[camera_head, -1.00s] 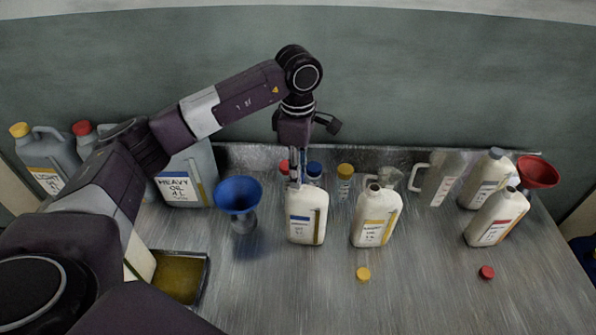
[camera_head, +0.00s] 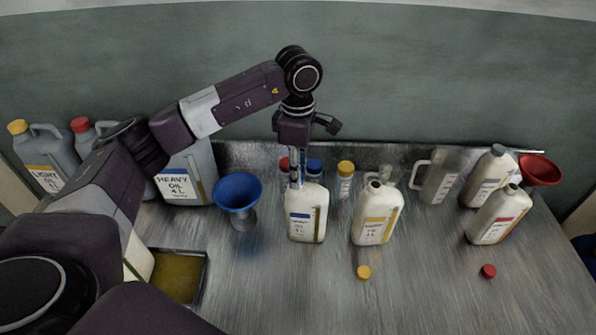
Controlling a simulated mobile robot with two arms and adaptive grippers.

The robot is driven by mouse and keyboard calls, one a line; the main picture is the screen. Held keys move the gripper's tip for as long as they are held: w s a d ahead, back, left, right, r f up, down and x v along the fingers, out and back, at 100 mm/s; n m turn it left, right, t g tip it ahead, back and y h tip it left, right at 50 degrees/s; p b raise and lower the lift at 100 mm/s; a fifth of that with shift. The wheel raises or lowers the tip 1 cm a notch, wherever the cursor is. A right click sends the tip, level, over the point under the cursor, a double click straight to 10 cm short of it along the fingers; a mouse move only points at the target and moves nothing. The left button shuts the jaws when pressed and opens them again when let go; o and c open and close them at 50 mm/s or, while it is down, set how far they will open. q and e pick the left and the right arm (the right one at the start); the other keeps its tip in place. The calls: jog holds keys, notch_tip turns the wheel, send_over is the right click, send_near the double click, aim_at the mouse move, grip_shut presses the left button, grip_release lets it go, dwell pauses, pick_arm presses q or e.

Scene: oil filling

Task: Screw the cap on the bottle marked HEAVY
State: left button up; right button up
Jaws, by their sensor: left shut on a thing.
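A white bottle with a blue-striped label (camera_head: 307,212) stands upright in the middle of the bench; its label is too small to read surely. My left gripper (camera_head: 296,184) points straight down at the bottle's mouth, its fingers shut at the neck. The cap between the fingers is hidden, and I cannot tell how it sits on the neck. A large grey can at the back left reads HEAVY OIL 4 L (camera_head: 182,187) and has a matching blue stripe. My right gripper is not in view.
A yellow-label bottle (camera_head: 377,215) stands uncapped right of it, with a loose yellow cap (camera_head: 363,272) in front. A blue funnel (camera_head: 238,195) stands left. A red-label bottle (camera_head: 499,218), loose red cap (camera_head: 488,271) and red funnel (camera_head: 540,171) are right. The front middle is clear.

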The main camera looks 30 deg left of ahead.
pick_arm(q)
jog(key=shift+f+b, duration=0.25)
jog(key=shift+b, duration=0.05)
dwell(0.4)
jog(key=o, duration=0.7)
jog(key=shift+o, duration=0.2)
notch_tip(320, 180, up, 12)
